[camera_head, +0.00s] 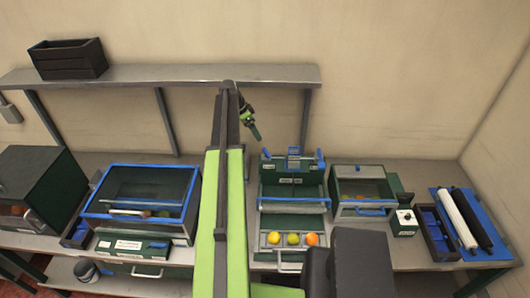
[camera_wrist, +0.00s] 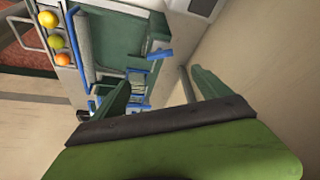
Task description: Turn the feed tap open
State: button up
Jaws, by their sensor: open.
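The sorting machine (camera_head: 290,185) is a green unit with blue parts in the middle of the bench. Small blue parts stand at its back: a blue handle (camera_head: 320,155) at the right and a blue fitting (camera_head: 293,152) in the middle. I cannot tell which is the feed tap. In the wrist view a blue lever (camera_wrist: 160,54) sticks out from the green side, with more blue parts below it. My gripper (camera_head: 257,137) is above the machine's back left. In the wrist view my gripper (camera_wrist: 160,85) has its two green fingers apart with nothing held between them.
Yellow and orange fruits (camera_head: 292,240) lie in the machine's front tray. A blue-rimmed bin (camera_head: 140,190) stands left and a smaller green box (camera_head: 360,188) right. A shelf (camera_head: 180,75) runs along the wall behind. My arm hides part of the bench.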

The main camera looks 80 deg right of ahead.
aim_at(266, 152)
jog(key=b+x, duration=0.4)
jog(key=x, duration=0.1)
jog(key=b+x, duration=1)
jog(key=x, duration=0.1)
jog(key=shift+w+f, duration=0.15)
jog(key=shift+w, duration=0.15)
jog(key=shift+s+d+f+b, duration=0.1)
jog(key=shift+s+f+b, duration=0.15)
jog(key=shift+b, duration=0.1)
jog(key=shift+r, duration=0.1)
